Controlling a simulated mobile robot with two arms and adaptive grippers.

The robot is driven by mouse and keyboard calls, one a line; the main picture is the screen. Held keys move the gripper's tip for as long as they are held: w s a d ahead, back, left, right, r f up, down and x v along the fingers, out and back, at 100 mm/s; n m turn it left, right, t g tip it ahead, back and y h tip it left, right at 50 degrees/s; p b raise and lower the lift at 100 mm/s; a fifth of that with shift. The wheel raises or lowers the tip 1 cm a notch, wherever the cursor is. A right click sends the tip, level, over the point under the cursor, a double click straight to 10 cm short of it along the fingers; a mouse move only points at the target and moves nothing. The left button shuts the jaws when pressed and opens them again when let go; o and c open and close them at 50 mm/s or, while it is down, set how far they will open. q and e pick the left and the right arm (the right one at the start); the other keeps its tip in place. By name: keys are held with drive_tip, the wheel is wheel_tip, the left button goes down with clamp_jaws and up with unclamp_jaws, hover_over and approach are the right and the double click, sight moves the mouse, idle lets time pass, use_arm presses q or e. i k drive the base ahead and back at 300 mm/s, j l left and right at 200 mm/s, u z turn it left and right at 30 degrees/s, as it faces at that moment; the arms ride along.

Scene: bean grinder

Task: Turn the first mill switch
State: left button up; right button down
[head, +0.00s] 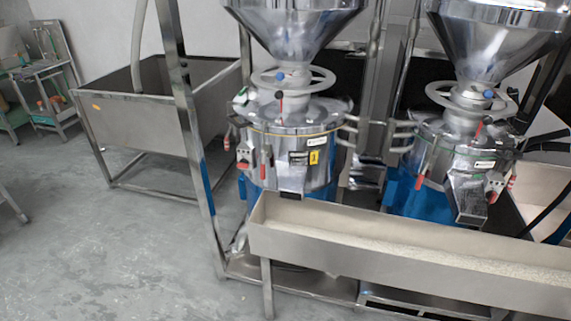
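Two steel mills stand side by side under large funnel hoppers. The left mill (320,118) has a round metal body with a yellow label and a short outlet spout. A small switch box (243,152) with a red part sits on its left front side; its position is too small to read. Red-handled levers (263,168) are beside it. The right mill (432,135) looks alike, with a similar small switch box (495,182) on its right front side. Neither of my grippers is in view.
A long metal trough (340,255) with pale material runs in front of the mills. An upright steel post (197,150) stands left of the left mill. A large steel tank (140,120) is at the back left. The grey floor (110,250) at the front left is clear.

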sight(244, 163)
drive_tip(key=i+j, duration=0.15)
drive_tip(key=j, duration=0.25)
drive_tip(key=i+j+z, duration=0.15)
drive_tip(key=j, duration=0.2)
drive_tip(key=i+j, duration=0.2)
drive_tip(key=j, duration=0.2)
drive_tip(key=i+j+z, duration=0.15)
drive_tip(key=j, duration=0.25)
